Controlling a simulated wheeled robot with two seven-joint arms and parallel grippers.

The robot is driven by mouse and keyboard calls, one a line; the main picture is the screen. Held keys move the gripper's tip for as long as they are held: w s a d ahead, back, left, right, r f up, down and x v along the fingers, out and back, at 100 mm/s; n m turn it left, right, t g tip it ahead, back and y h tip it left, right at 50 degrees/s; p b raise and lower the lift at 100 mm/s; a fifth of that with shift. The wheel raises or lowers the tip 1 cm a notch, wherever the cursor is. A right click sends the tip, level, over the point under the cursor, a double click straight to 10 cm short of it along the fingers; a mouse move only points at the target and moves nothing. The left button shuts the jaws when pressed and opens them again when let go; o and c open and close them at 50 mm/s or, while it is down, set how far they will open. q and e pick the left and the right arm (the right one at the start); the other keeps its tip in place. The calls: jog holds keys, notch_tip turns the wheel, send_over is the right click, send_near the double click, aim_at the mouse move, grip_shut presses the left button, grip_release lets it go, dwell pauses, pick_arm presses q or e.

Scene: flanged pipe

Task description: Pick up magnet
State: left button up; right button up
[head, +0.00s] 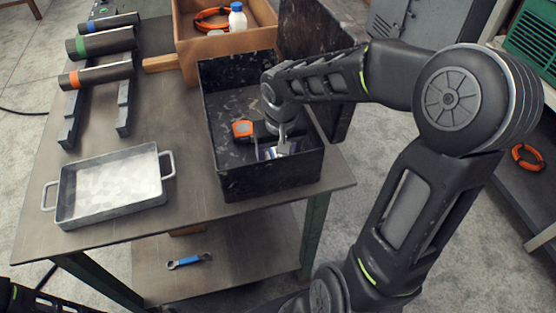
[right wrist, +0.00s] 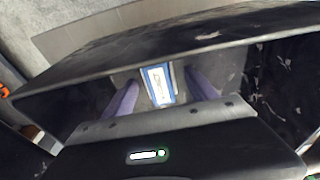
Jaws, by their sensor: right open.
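The black box (head: 270,183) stands at the right of the table with its top open. My right gripper (head: 274,152) reaches down into it, near its front wall. In the right wrist view, a small blue block with a white label (right wrist: 158,85), likely the magnet, lies between the two spread fingers of my right gripper (right wrist: 161,93). There is a gap on each side of the block. In the head view the block is mostly hidden by the gripper. My left gripper is out of view.
An orange tape measure (head: 243,129) lies in the box, left of my gripper. A metal tray (head: 112,190) sits at front left, with several pipes behind. A cardboard box (head: 221,45) holding a white bottle (head: 237,18) stands behind. A blue wrench (head: 189,260) lies on the lower shelf.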

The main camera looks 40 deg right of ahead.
jog(key=shift+c, duration=0.4)
grip_shut()
dwell(0.4)
